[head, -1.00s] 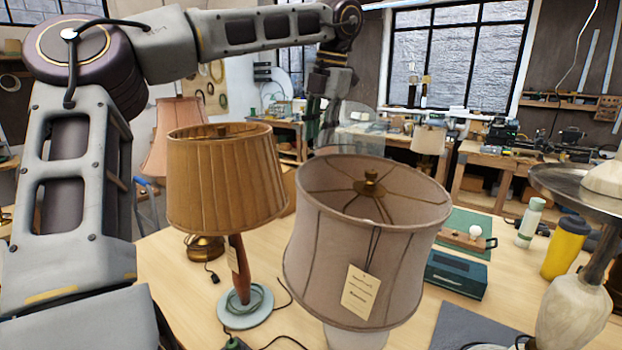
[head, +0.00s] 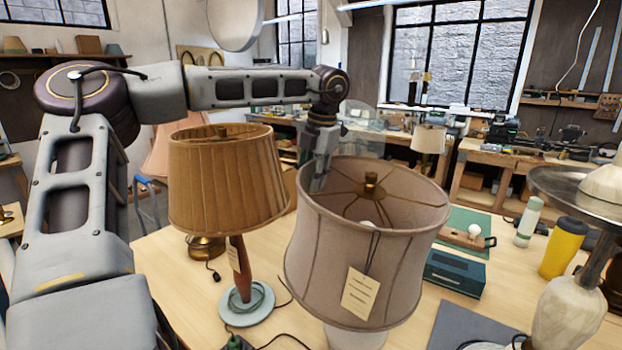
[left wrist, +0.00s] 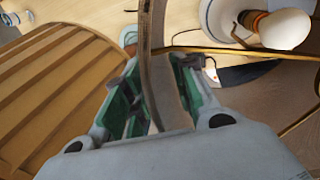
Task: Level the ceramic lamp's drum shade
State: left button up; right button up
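The ceramic lamp's pale drum shade (head: 400,255) stands at the front of the table in the head view, tilted, its right side lower. A paper tag (head: 359,293) hangs on its front. Only a little of the pale base (head: 356,339) shows below it. My left gripper (head: 319,182) is at the shade's left rim. In the left wrist view, the shade's wall (left wrist: 160,85) passes between the gripper's green-padded fingers (left wrist: 163,95). They look apart, and contact is hard to tell. The bulb (left wrist: 285,29) shows inside the shade. My right gripper is out of view.
A lamp with a brown pleated shade (head: 225,185) stands close on the left. A teal box (head: 455,272), a yellow tumbler (head: 564,247) and a green-white bottle (head: 529,222) are on the right. Another lamp (head: 575,305) stands at the right edge.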

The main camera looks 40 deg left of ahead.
pick_arm(q)
jog(key=shift+f, duration=0.4)
grip_shut()
